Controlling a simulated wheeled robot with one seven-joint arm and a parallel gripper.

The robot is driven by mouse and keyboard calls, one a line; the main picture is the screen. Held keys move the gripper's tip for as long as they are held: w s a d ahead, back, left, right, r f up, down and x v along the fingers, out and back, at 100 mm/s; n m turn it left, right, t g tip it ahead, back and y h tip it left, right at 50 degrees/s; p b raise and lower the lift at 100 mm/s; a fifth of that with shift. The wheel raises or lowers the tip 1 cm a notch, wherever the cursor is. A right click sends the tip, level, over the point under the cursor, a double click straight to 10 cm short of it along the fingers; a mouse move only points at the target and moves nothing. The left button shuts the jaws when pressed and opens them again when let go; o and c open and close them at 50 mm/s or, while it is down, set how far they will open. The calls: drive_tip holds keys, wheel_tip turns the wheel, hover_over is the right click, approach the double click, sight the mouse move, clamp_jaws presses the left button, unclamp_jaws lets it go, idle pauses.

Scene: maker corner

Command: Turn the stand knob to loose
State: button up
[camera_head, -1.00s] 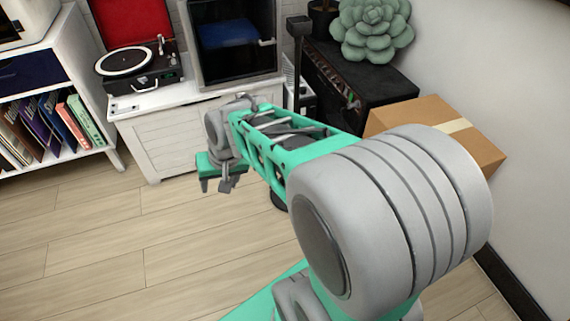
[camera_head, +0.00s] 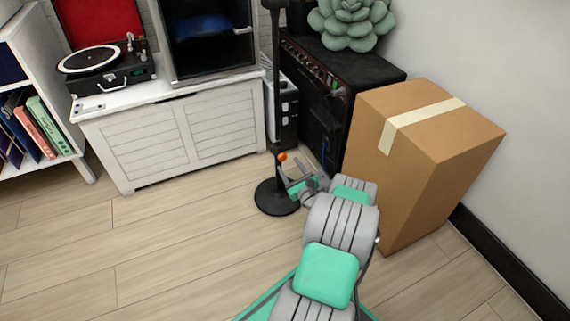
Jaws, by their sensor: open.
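A black stand with a thin upright pole (camera_head: 276,105) and a round base (camera_head: 274,199) stands on the floor in front of the cabinet and the amplifier. A small orange knob (camera_head: 282,157) sits low on the right side of the pole. My gripper (camera_head: 290,171) is open, just below and to the right of the knob. The fingers look small, and I cannot tell whether they touch the knob or the pole. No marking on the knob can be read, so its setting cannot be told.
A tall cardboard box (camera_head: 415,150) stands close to the right of my arm. A black amplifier (camera_head: 325,105) with a plant on top is behind. A white cabinet (camera_head: 175,135) with a record player stands at left. The floor at left is clear.

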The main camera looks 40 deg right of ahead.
sight(284, 158)
drive_tip(key=b+x, duration=0.1)
drive_tip(key=x, duration=0.3)
drive_tip(key=shift+w, duration=0.35)
drive_tip(key=shift+c, duration=0.5)
clamp_jaws()
